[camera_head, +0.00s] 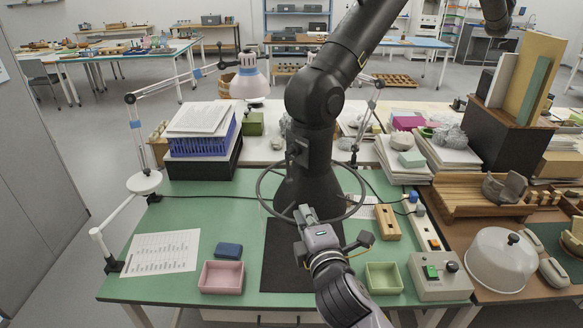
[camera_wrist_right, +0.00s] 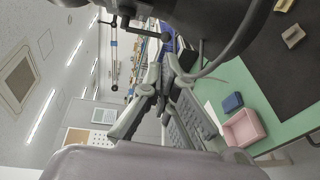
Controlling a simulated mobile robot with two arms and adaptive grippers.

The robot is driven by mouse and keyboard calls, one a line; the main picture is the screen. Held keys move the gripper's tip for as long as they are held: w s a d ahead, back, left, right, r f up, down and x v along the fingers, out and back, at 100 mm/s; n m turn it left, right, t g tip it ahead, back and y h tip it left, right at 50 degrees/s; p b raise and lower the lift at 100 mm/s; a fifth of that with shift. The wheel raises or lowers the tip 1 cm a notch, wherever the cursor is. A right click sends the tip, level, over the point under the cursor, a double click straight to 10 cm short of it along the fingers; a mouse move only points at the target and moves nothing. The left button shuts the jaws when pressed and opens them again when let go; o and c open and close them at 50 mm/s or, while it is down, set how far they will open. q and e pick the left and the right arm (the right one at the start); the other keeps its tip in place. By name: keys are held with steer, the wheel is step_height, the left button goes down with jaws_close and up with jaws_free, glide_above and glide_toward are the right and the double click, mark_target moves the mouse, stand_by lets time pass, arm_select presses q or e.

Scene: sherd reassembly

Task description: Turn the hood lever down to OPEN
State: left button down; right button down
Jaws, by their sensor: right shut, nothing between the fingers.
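The black extraction hood (camera_head: 311,150) hangs over the bench on a thick jointed black arm, with a wide thin ring around its lower end. A small dark lever-like part (camera_head: 292,155) sits on the left side of its neck. In the right wrist view, a black bar with a rounded end (camera_wrist_right: 150,27) stands out across the top, probably the lever. Its OPEN marking cannot be read. My right gripper (camera_head: 303,212) is shut and empty at the near side of the ring. Its fingers (camera_wrist_right: 166,70) point toward the bar, apparently apart from it. My left gripper is not in view.
Below the hood lies a dark mat (camera_head: 285,262) on the green bench. A pink tray (camera_head: 221,277), a blue block (camera_head: 229,250), a green tray (camera_head: 383,278) and a switch box (camera_head: 440,276) stand near the front. A lamp (camera_head: 249,84) stands at the back left.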

steer(key=r, duration=0.1)
steer(key=p, duration=0.4)
glide_toward(288, 174)
steer(key=x, duration=0.7)
steer(key=shift+w+d, duration=0.15)
steer(key=shift+b, duration=0.35)
steer(key=w+f+t+b, duration=0.1)
steer(key=b, duration=0.5)
steer(key=shift+a+m, duration=0.3)
steer(key=shift+a, duration=0.05)
steer(key=shift+w+r+t+b, duration=0.1)
steer(key=shift+r+t+b, duration=0.1)
steer(key=shift+t+b, duration=0.25)
steer(key=shift+r, duration=0.1)
